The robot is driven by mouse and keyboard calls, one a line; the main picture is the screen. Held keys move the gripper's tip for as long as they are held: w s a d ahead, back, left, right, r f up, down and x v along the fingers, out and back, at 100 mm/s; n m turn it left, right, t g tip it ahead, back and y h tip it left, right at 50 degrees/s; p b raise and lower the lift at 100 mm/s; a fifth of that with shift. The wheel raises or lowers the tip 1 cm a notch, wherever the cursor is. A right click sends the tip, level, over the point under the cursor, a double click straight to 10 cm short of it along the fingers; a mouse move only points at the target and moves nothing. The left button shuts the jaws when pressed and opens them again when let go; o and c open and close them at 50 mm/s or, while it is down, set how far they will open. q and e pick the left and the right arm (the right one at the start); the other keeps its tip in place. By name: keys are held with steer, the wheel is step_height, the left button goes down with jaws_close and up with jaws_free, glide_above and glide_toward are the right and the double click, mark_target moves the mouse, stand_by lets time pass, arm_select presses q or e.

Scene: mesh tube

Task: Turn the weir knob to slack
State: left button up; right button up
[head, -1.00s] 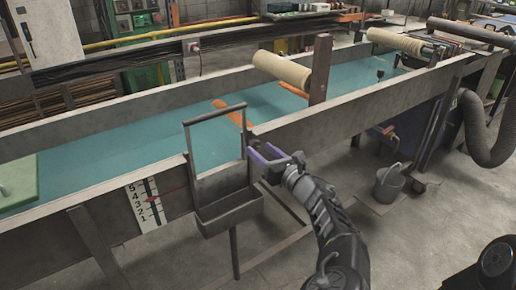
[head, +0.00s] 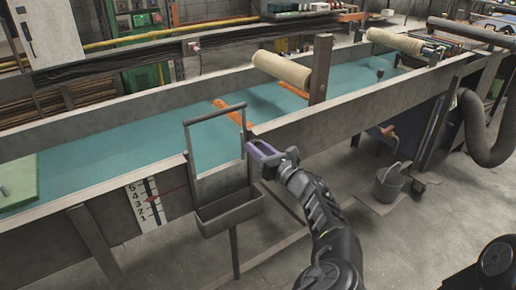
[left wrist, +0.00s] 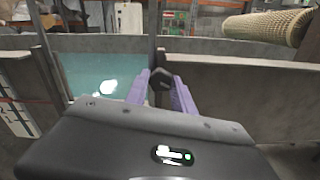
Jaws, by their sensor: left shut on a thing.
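My left gripper (head: 256,148), with purple fingers, is at the near wall of the water channel, just right of the upright metal frame (head: 187,150). In the left wrist view, its fingers (left wrist: 161,84) are shut on the dark faceted weir knob (left wrist: 160,78), one finger on each side. In the head view the knob is mostly hidden by the fingers. I cannot read any marking on the knob. A white scale plate (head: 141,207) with numbers and a red mark is on the channel's side, left of the frame. My right gripper is not in view.
The channel's near wall (head: 350,110) runs past the gripper. A metal trough (head: 228,213) hangs below the frame. Beige rollers (head: 282,70) span the channel farther right. A grey bucket (head: 388,186) stands on the floor, which has free room at the right.

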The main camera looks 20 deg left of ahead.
arm_select(q)
jaws_close()
steer(key=shift+n, duration=0.4)
steer(key=shift+n+b, duration=2.25)
steer(key=shift+n, duration=0.85)
steer(key=o, duration=0.9)
jaws_free()
steer(key=shift+o, duration=0.2)
